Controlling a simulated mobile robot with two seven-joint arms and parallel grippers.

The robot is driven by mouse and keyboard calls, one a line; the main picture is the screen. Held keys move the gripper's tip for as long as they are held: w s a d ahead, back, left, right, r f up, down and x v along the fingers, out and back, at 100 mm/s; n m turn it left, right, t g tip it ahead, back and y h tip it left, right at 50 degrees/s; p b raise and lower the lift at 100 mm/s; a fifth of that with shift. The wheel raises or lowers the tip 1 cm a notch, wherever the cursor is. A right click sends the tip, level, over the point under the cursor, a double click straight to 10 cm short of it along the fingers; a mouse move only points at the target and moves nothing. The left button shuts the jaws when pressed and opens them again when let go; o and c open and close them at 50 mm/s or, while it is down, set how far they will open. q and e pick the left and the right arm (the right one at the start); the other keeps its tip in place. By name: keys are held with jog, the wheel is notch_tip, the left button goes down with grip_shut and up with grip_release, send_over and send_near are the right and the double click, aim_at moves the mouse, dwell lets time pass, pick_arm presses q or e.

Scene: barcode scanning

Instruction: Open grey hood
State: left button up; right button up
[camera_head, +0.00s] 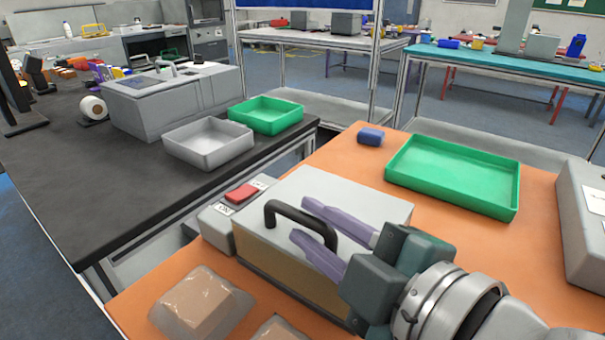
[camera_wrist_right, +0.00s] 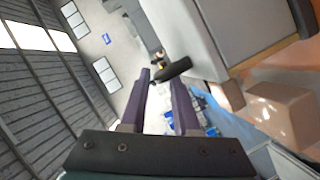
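The grey hood (camera_head: 335,182) is a box-like cover with a light grey top and a brownish front, on the orange table. It looks closed. A black arched handle (camera_head: 283,205) stands on its near left part. My right gripper (camera_head: 299,219) comes from the lower right with its two purple fingers apart, pointing at the handle. In the right wrist view the handle (camera_wrist_right: 176,69) shows just by the fingertips (camera_wrist_right: 161,80), beside the grey hood (camera_wrist_right: 215,30). I cannot tell whether the fingers touch the handle. My left gripper is not in view.
A switch box with a red button (camera_head: 242,192) sits left of the hood. A green tray (camera_head: 455,196) and a blue item (camera_head: 370,136) are behind it. Wrapped packages (camera_head: 202,303) lie in front. A black table (camera_head: 60,160) with a grey tray (camera_head: 209,160) stands at the left.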

jog(key=shift+x, duration=1)
jog(key=shift+c, duration=0.4)
grip_shut()
